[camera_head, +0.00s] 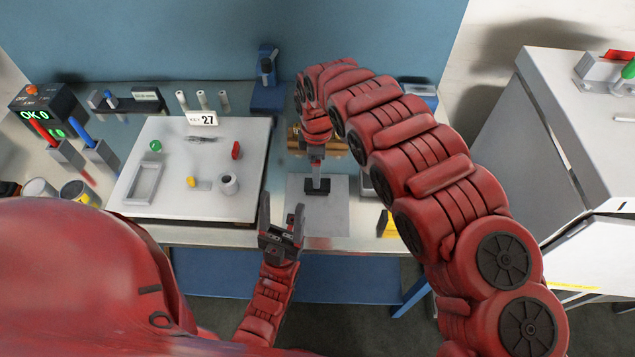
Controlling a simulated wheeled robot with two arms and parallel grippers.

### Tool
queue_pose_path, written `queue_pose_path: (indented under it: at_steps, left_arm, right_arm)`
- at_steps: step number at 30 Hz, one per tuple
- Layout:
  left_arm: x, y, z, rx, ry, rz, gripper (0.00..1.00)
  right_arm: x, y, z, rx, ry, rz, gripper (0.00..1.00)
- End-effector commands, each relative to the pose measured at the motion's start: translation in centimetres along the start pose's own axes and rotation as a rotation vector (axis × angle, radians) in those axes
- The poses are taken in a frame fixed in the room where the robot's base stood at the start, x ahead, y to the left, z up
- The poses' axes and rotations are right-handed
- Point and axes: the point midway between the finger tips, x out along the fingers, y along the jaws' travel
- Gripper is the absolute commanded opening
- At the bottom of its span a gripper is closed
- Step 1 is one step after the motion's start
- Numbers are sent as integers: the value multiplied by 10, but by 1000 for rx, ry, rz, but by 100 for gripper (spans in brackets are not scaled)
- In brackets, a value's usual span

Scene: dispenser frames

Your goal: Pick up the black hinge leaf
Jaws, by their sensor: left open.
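My left gripper (282,226) is at the table's front edge, fingers pointing up and apart, with nothing between them. My right arm arches in from the right, and its gripper (317,168) points down over a pale grey mat (330,216). A small black piece (317,188), which looks like the black hinge leaf, is right at the right fingertips, over the mat. I cannot tell whether the right fingers are closed on it or whether it rests on the mat.
A white board (150,203) left of the mat bears a grey frame (143,183), a grey ring (228,184), small green, red and yellow parts and a "27" sign (202,118). Pen holders and cups stand at the left. A grey cabinet (540,150) stands at the right.

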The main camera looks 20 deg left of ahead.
Motion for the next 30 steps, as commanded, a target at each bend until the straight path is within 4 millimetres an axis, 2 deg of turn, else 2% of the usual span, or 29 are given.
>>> queue_pose_path:
  at_steps: [5, 10, 16, 25, 26, 30]
  left_arm:
    - [11, 0, -2, 0, 0, 0, 62]
    - [29, -1, -5, 0, 0, 0, 62]
    - [31, -2, -5, 0, 0, 0, 62]
    - [31, -2, -5, 0, 0, 0, 62]
    - [31, -2, -5, 0, 0, 0, 62]
    - [31, -2, -5, 0, 0, 0, 62]
  right_arm:
    - [9, -2, -1, -1, 1, -4, 85]
    - [30, -4, 1, 0, 1, -4, 85]
    - [49, -3, 1, 1, 2, 0, 85]
    - [54, -3, 2, 1, -1, 0, 85]
    - [54, -3, 2, 1, -1, 0, 83]
    - [54, -3, 2, 1, 0, 0, 58]
